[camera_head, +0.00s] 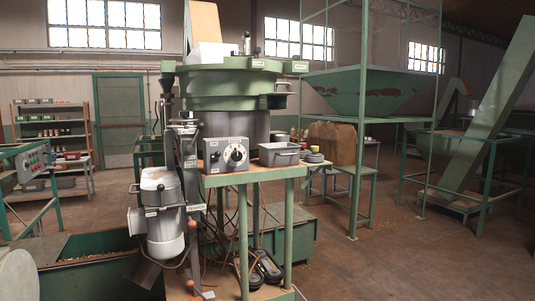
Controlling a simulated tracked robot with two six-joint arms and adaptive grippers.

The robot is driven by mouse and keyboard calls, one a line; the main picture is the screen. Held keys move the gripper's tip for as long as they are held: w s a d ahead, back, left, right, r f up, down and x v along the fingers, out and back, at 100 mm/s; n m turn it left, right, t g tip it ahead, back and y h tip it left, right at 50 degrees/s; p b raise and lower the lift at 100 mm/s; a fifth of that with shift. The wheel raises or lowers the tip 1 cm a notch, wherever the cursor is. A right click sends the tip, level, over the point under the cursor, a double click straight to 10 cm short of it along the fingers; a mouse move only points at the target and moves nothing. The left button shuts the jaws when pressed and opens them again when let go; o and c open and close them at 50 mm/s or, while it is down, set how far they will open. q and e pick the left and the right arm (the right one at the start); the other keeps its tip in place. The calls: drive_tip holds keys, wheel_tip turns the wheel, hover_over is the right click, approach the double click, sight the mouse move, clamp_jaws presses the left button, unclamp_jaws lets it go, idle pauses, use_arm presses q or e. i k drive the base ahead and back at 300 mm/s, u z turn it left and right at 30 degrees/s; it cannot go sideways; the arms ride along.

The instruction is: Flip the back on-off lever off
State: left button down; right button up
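A green machine with a round bowl (225,85) stands on a table in the middle of the head view. Small upright lever-like parts (247,43) stand on top of the machine at the back. Neither of my grippers is in view.
Black pedal-like parts (267,267) lie low under the table. A green bin (85,270) stands at lower left. A large green hopper (366,92) stands behind right. Floor at lower right is clear.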

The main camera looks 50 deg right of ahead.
sight(217, 154)
drive_tip(key=u, duration=0.4)
drive_tip(key=i, duration=0.15)
drive_tip(key=z, duration=1.2)
drive_tip(key=k, duration=0.7)
drive_tip(key=z, duration=0.4)
drive_tip(key=i, duration=1.7)
drive_tip(key=u, duration=0.35)
